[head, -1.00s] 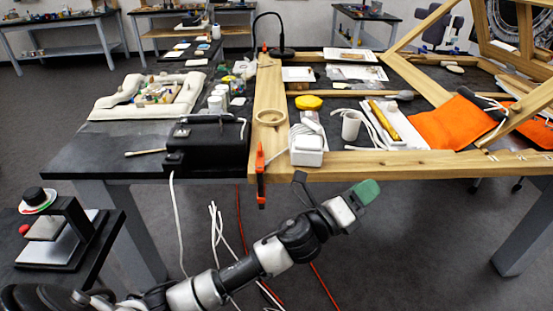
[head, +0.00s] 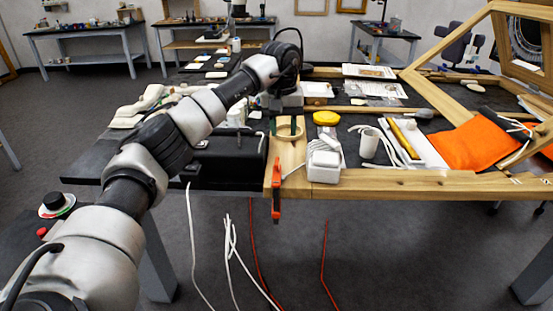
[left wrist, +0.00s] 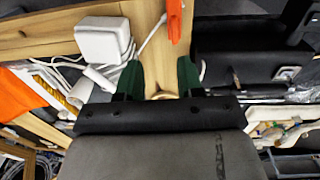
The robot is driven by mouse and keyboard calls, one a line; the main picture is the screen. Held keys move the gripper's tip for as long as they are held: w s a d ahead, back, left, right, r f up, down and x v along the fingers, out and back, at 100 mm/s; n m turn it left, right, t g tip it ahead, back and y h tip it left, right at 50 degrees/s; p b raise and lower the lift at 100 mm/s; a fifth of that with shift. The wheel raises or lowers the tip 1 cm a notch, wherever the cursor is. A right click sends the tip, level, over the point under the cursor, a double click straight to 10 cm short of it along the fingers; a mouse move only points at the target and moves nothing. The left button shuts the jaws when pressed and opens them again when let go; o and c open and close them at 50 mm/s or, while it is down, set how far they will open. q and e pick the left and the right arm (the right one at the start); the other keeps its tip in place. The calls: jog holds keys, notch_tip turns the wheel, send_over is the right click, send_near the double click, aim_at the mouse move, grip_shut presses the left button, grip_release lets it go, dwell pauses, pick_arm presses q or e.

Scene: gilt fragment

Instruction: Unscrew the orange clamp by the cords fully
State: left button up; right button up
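The orange clamp (head: 277,190) sits upright on the front edge of the wooden frame, part of it hanging below the edge. In the left wrist view, part of the orange clamp (left wrist: 174,20) shows at the top, beyond my fingertips. My left gripper (head: 283,126) points down over the wooden beam, just behind the clamp. In the left wrist view its two green fingers (left wrist: 158,76) are apart with nothing gripped between them. White cords (head: 230,250) hang below the table, left of the clamp. My right gripper is not in view.
A white charger block (head: 323,166) with coiled cord sits right of the clamp. A black box (head: 225,160) stands to the left. A wooden ring (head: 289,134) lies on the beam by my fingers. A white cup (head: 369,143) and orange cloth (head: 480,145) are farther right.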

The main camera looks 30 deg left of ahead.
aim_at(277, 161)
pick_arm(q)
jog(key=f, duration=0.3)
jog(key=a+f, duration=0.1)
jog(key=f, duration=0.5)
jog(key=shift+s+a+f, duration=0.25)
jog(key=shift+a+f, duration=0.05)
jog(key=shift+f, duration=0.1)
grip_shut()
